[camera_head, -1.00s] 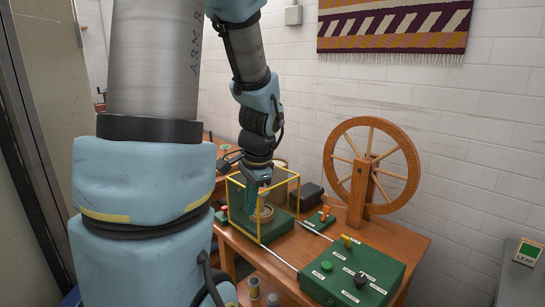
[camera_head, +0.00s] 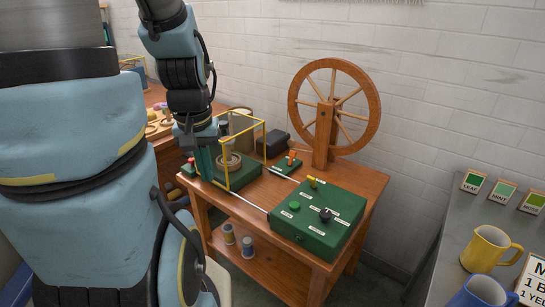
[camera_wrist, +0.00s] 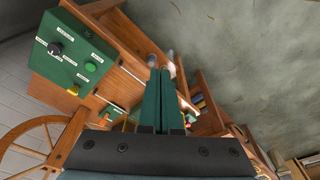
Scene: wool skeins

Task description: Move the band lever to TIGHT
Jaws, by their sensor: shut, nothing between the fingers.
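The green control box (camera_head: 318,238) sits on the front right of the wooden table. It carries a yellow lever (camera_head: 312,181), a black knob (camera_head: 326,214) and a green button (camera_head: 294,206). A small green block with an orange-red lever (camera_head: 291,156) stands by the wheel. The labels are too small to read, so I cannot tell which is the band lever or its setting. My gripper (camera_head: 206,173) is shut and empty, pointing down at the left by the yellow frame, apart from both levers. Its closed fingers show in the wrist view (camera_wrist: 161,75), as does the control box (camera_wrist: 72,82).
A yellow wire frame (camera_head: 262,146) on a green base surrounds a round pale ring. A spinning wheel (camera_head: 333,110) rises behind the control box. White rods run across the table. Spools stand on the lower shelf. A grey counter with mugs (camera_head: 491,249) lies at right.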

